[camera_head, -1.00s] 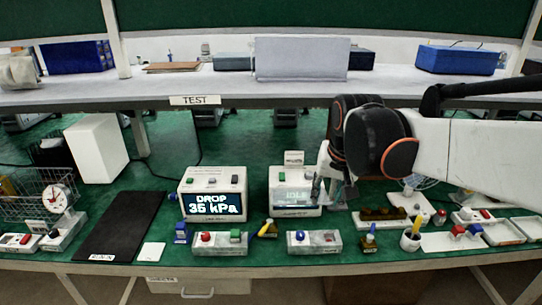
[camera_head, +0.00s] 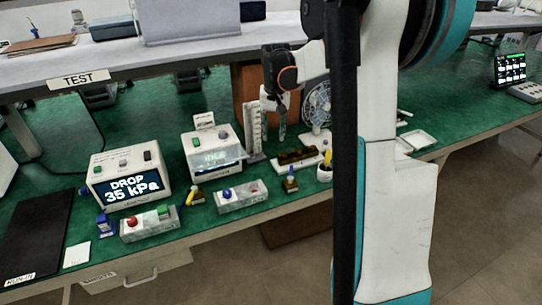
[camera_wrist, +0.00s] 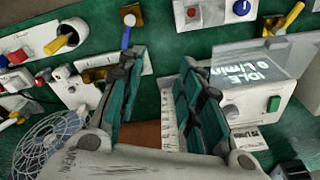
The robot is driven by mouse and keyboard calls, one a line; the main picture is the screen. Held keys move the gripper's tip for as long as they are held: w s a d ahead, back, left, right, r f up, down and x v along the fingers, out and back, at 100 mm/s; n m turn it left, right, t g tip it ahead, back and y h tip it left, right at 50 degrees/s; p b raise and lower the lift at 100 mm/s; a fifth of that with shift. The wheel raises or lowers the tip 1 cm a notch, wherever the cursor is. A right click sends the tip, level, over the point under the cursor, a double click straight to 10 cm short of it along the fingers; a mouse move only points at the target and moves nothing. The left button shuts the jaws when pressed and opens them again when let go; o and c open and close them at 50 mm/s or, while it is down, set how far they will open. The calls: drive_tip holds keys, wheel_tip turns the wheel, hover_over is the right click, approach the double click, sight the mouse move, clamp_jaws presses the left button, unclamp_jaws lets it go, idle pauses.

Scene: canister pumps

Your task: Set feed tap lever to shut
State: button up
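Two small tap-like levers on brass-coloured bases stand along the bench front; I cannot read which is the feed tap. The yellow lever (camera_head: 189,194) is tilted, between two switch boxes; it also shows at the top right of the wrist view (camera_wrist: 290,17). The blue lever (camera_head: 291,175) stands upright in the head view, right of the second switch box; it also shows in the wrist view (camera_wrist: 126,36), just beyond my left finger. My gripper (camera_head: 282,132) hangs above the bench behind the blue lever. In the wrist view my gripper (camera_wrist: 160,58) is open, with nothing between its fingers.
A pump box reading "DROP 35 kPa" (camera_head: 127,178) and one reading "IDLE" (camera_head: 213,153) stand behind switch boxes with a red knob (camera_head: 149,223) and a blue knob (camera_head: 240,196). A white column (camera_head: 255,132), a fan (camera_head: 318,104) and a brown rack (camera_head: 298,156) are near my gripper.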

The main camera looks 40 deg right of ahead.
drive_tip(key=m+g, duration=0.1)
hover_over(291, 169)
wheel_tip(291, 169, down, 7)
drive_tip(key=shift+y, duration=0.3)
wheel_tip(291, 169, down, 14)
drive_tip(key=b, duration=0.3)
drive_tip(key=shift+d+b, duration=0.15)
drive_tip(key=shift+b, duration=0.15)
drive_tip(key=shift+r, duration=0.1)
drive_tip(key=shift+w, duration=0.1)
clamp_jaws()
